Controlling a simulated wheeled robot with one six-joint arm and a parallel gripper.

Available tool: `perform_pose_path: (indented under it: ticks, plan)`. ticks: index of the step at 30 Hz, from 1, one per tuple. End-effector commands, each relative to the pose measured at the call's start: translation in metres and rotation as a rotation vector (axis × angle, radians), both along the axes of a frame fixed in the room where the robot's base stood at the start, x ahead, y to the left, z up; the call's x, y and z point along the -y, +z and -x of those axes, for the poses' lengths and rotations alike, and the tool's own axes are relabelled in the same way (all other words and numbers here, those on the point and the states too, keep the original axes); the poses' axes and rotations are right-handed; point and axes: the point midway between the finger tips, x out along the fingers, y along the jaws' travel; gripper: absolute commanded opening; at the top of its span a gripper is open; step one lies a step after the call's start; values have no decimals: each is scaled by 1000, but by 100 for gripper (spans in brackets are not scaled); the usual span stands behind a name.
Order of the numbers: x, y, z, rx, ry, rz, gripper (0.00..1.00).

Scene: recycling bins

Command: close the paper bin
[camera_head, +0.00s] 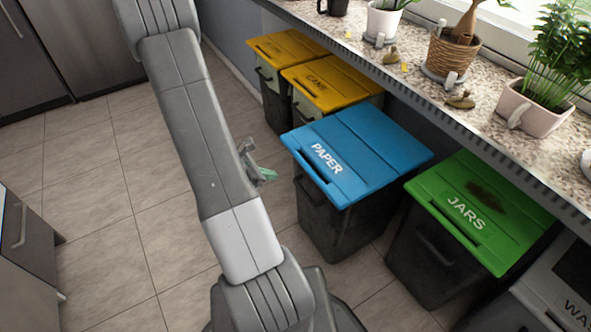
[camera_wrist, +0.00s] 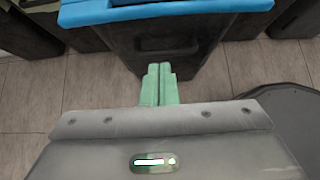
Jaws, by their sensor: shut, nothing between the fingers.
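The paper bin has a dark body (camera_head: 333,222) and a blue lid (camera_head: 357,150) marked PAPER. In the head view the lid lies flat over the top of the bin. In the wrist view the front edge of the blue lid (camera_wrist: 165,10) crosses the top, with the dark front of the bin below it. My gripper (camera_head: 266,175) has green fingers and is in front of the bin, at its left in the head view. The fingers (camera_wrist: 159,72) are together and empty, pointing at the bin front. I cannot tell whether they touch it.
A green-lidded JARS bin (camera_head: 480,210) stands right of the paper bin, and yellow-lidded bins (camera_head: 330,80) stand behind it. A stone counter (camera_head: 420,70) with potted plants overhangs the bins. The tiled floor (camera_head: 100,180) at left is clear.

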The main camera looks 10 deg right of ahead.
Motion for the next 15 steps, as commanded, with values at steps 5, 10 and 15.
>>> perform_pose_path:
  ticks: [5, 10, 15]
  plan:
    - [23, -22, -7, -2, -7, 0, 0]
    - [44, -40, -15, 0, -7, -1, 0]
    - [64, -39, -22, 3, -7, -1, 0]
